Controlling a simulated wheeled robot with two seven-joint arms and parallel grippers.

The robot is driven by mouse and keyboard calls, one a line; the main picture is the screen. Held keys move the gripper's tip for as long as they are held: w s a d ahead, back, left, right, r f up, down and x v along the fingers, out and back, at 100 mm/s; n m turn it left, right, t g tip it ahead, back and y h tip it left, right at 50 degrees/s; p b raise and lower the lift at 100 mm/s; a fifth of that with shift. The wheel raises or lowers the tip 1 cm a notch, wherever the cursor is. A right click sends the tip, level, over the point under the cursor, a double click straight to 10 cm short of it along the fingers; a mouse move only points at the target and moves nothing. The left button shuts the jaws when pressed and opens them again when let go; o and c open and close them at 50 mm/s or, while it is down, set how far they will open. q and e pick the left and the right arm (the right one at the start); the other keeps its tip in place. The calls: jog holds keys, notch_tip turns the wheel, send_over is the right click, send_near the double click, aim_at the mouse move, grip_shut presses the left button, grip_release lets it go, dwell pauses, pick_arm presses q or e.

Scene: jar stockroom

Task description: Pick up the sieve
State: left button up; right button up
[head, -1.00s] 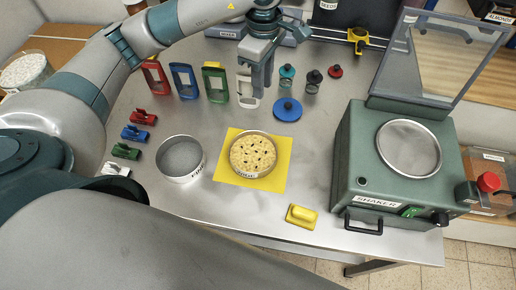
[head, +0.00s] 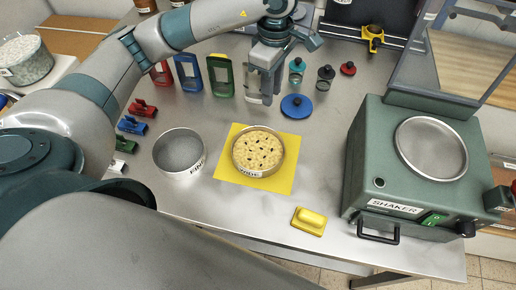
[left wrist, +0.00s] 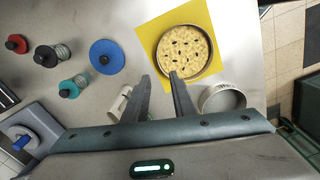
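A round sieve (head: 258,153) labelled WIDE sits on a yellow mat (head: 284,184), holding pale grainy stuff with dark bits; it also shows in the left wrist view (left wrist: 185,50). A second round sieve (head: 180,152), labelled FINE, stands left of it with a grey mesh and shows partly in the left wrist view (left wrist: 224,97). My left gripper (head: 264,98) is over the table behind the mat, apart from both sieves. In the left wrist view its fingers (left wrist: 160,80) are spread with nothing between them. My right gripper is not in view.
Red, blue and green frames (head: 188,74) stand behind the sieves, with a whitish one beside my gripper. A blue disc (head: 296,106), small knobbed jars and a yellow block (head: 309,221) lie around the mat.

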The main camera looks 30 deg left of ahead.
aim_at(270, 130)
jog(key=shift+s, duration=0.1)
